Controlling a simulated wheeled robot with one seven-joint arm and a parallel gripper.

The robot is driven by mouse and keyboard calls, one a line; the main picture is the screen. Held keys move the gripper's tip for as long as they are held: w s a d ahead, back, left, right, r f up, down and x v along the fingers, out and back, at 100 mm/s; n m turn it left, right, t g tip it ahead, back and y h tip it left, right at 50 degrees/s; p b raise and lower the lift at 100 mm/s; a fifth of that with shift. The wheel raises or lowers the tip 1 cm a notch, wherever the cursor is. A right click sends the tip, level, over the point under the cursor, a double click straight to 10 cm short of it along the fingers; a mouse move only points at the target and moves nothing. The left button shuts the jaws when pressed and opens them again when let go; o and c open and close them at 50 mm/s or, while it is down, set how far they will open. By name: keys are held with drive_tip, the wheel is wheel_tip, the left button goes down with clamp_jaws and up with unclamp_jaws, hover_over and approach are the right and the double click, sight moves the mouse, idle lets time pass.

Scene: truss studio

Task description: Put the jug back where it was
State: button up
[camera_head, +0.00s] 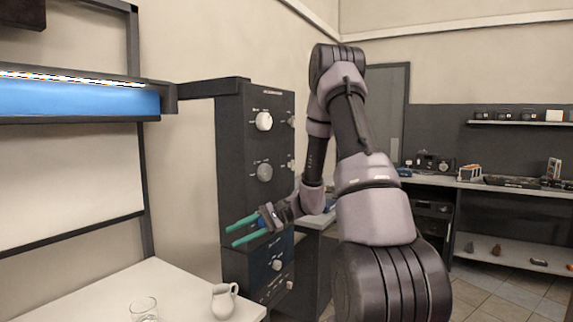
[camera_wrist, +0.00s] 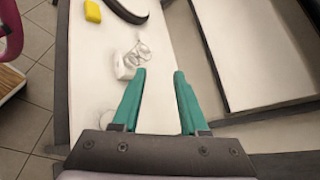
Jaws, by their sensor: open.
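The jug (camera_head: 222,302), small, cream-white and with a handle, stands upright on the white table (camera_head: 178,285) near its right end. My gripper (camera_head: 231,236) is open, with two green fingers pointing left, above the table and higher than the jug. Nothing shows between the fingertips in the wrist view (camera_wrist: 159,72). There, a pale rounded shape lies partly behind the left finger; I cannot tell whether it is the jug.
A clear glass (camera_head: 144,308) stands left of the jug. The wrist view shows a yellow block (camera_wrist: 92,11), a black curved object (camera_wrist: 128,9) and a small white object (camera_wrist: 123,66) beside clear glassware. A dark control cabinet (camera_head: 240,190) rises behind my gripper.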

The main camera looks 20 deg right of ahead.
drive_tip(key=s+d+r+n+t+h, duration=0.2)
drive_tip(key=s+r+h, duration=0.4)
drive_tip(key=s+r, duration=0.4)
drive_tip(key=s+d+r+n+t+h, duration=0.3)
drive_tip(key=s+r+h, duration=0.3)
drive_tip(key=s+r, duration=0.4)
wheel_tip(320, 180, up, 3)
drive_tip(key=shift+s+d+f+t, duration=0.15)
drive_tip(key=shift+d+t, duration=0.25)
drive_tip(key=shift+t, duration=0.2)
